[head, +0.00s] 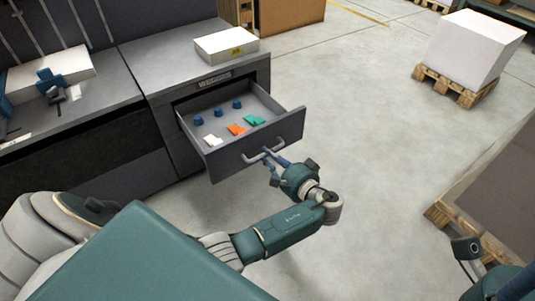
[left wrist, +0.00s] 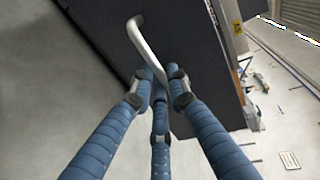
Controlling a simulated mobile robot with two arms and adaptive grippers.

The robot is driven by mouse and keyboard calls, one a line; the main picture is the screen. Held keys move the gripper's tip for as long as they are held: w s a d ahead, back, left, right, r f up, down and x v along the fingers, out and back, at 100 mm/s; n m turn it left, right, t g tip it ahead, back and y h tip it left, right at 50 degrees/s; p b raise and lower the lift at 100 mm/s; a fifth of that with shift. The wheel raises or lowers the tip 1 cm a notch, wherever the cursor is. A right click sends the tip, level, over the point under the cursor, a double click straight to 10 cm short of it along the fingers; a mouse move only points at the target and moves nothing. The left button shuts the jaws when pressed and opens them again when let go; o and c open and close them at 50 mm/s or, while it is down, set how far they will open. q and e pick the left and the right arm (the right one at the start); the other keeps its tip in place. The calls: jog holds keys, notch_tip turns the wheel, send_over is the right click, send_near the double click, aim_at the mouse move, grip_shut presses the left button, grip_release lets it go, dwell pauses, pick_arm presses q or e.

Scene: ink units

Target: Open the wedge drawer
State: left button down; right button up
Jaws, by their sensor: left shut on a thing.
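The wedge drawer (head: 285,128) stands pulled out of the dark cabinet under the label "WEDGES". Its inside shows from above. Three blue pieces (head: 218,111) stand towards its back; a white piece (head: 213,141), orange pieces (head: 237,130) and green pieces (head: 254,121) lie nearer its front. My left gripper (head: 273,158) is shut on the bar handle (head: 250,159) on the drawer front. In the left wrist view, its blue fingers (left wrist: 160,88) close around the handle (left wrist: 146,42). My right gripper (head: 516,284) shows only in part at the lower right corner.
A white box (head: 226,45) lies on the cabinet top. A worktop with blue tools (head: 50,84) is at the left. A pallet with a white block (head: 474,48) stands at the back right. The floor right of the drawer is clear.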

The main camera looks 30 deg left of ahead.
pick_arm(q)
jog(key=c, duration=1.7)
grip_release()
jog(key=shift+o, duration=0.2)
jog(key=shift+d, duration=0.1)
jog(key=v, duration=1.2)
jog(key=shift+f, duration=0.15)
